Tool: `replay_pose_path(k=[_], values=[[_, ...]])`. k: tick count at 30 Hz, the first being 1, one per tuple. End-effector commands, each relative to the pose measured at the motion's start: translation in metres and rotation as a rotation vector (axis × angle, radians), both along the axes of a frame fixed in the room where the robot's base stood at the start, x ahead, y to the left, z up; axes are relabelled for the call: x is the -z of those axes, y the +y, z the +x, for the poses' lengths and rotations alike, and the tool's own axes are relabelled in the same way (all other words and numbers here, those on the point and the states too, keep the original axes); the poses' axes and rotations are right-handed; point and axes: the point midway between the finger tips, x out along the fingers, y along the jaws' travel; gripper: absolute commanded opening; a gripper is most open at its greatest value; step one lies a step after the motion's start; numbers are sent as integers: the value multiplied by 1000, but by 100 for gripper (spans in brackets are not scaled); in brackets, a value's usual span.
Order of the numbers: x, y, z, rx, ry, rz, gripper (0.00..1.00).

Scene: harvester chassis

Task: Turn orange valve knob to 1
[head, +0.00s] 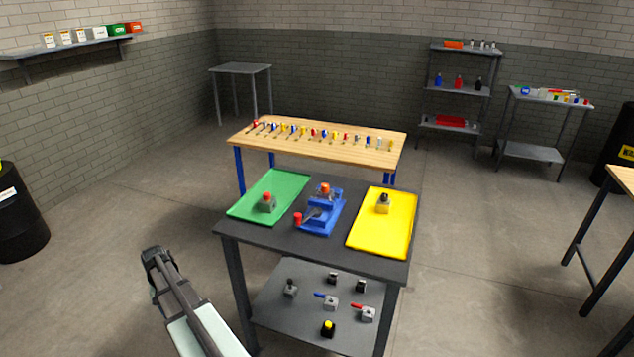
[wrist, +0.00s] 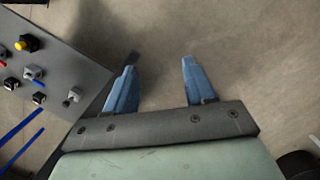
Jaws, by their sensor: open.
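An orange knob (head: 325,188) sits on top of a blue valve-like fixture (head: 322,212) in the middle of the dark table (head: 285,240). Any number marks around it are too small to read. A red cylindrical knob (head: 297,218) is at the fixture's front left on a lever. My gripper (wrist: 159,62) is open and empty, with two blue fingers apart over bare floor in the wrist view. In the head view my gripper (head: 155,252) is left of the table, away from the orange knob. The knob is not in the wrist view.
A green tray (head: 245,207) holds a grey block with a red-orange knob (head: 267,197). The lower shelf (head: 290,325) carries several knobs and valves. A wooden bench (head: 385,158) stands behind.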

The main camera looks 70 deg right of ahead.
Motion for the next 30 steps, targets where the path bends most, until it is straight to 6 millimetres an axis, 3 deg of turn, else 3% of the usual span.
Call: replay_pose_path(k=[1, 9, 16, 21, 30], values=[[-18, -22, 10, 30, -17, -11, 54], [-113, -118, 27, 183, -89, -61, 54], [-205, -201, 18, 320, -144, -104, 54], [-262, -272, -29, 451, -150, -123, 54], [-329, -367, -146, 663, -118, -132, 54]])
